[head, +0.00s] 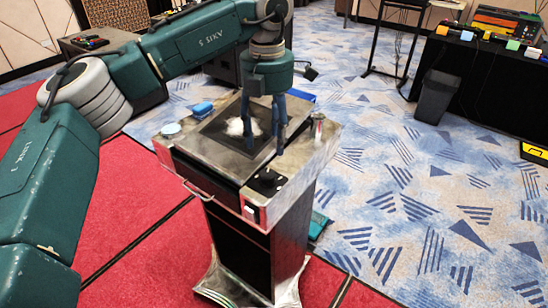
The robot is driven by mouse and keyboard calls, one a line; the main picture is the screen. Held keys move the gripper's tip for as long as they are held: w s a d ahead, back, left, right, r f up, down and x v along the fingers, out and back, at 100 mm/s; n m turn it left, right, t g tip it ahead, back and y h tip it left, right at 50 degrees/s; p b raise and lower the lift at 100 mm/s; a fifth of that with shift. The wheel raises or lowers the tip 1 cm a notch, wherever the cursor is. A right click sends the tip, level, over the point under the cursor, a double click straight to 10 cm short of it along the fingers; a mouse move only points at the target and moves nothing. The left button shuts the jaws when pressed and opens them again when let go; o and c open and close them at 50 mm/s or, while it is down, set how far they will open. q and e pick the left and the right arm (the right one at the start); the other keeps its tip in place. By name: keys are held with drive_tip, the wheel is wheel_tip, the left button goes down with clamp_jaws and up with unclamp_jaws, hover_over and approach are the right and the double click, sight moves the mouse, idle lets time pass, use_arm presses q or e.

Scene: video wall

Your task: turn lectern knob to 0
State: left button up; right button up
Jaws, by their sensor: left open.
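The lectern (305,168) stands in the middle of the head view, with a metal-edged top and a dark body. A small black dial (267,182), which looks like the knob, sits on the front right part of its top. The dial's marks and setting are too small to read. My left gripper (263,148) points down over the lectern top, just behind the dial in the picture. Its dark blue fingers are apart with nothing between them, and they look clear of the dial. My right gripper is not in view.
A bin (436,97) stands by a black-draped table (490,85). Carpet to the right is mostly clear.

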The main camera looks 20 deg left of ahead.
sight(268, 173)
use_arm(q)
drive_tip(key=s+f, duration=0.1)
drive_tip(key=s+f+p, duration=0.1)
drive_tip(key=f, duration=0.1)
wheel_tip(268, 173, down, 3)
drive_tip(key=shift+w+f+p, duration=0.1)
drive_tip(key=shift+w+p, duration=0.05)
drive_tip(key=shift+p, duration=0.45)
wheel_tip(268, 173, down, 4)
drive_tip(key=shift+w+r+p, duration=0.1)
drive_tip(key=shift+w+p, duration=0.05)
drive_tip(key=shift+p, duration=0.3)
drive_tip(key=c, duration=1.2)
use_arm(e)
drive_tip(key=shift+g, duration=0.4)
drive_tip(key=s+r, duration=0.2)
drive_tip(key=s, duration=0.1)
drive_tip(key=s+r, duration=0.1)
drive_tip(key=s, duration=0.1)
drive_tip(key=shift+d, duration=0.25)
